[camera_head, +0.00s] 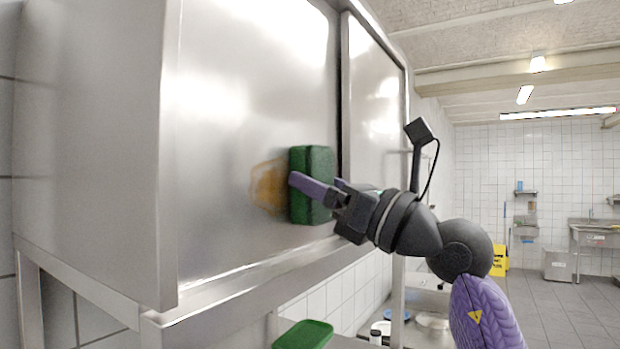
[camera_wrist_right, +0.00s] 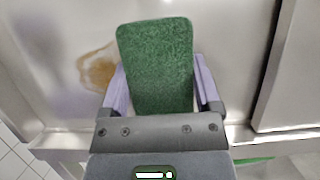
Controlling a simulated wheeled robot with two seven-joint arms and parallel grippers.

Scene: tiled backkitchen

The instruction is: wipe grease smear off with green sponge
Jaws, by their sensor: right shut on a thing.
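The green sponge (camera_head: 313,184) is held in my right gripper (camera_head: 312,188), upright at the metal cabinet's front panel. It also shows in the right wrist view (camera_wrist_right: 157,65), between the two purple fingers of my right gripper (camera_wrist_right: 158,85). The fingers are shut on its sides. The brownish-yellow grease smear (camera_head: 268,186) is on the panel just left of the sponge, which hides its right edge in the head view. The smear also shows left of the gripper in the right wrist view (camera_wrist_right: 95,69). I cannot tell whether the sponge touches the panel. My left gripper is not in view.
The steel cabinet (camera_head: 245,90) has a second door panel (camera_head: 375,100) at its right. A green tray-like item (camera_head: 303,334) lies below the cabinet. A yellow sign (camera_head: 499,260) and a sink (camera_head: 590,235) stand far back right, with open tiled floor before them.

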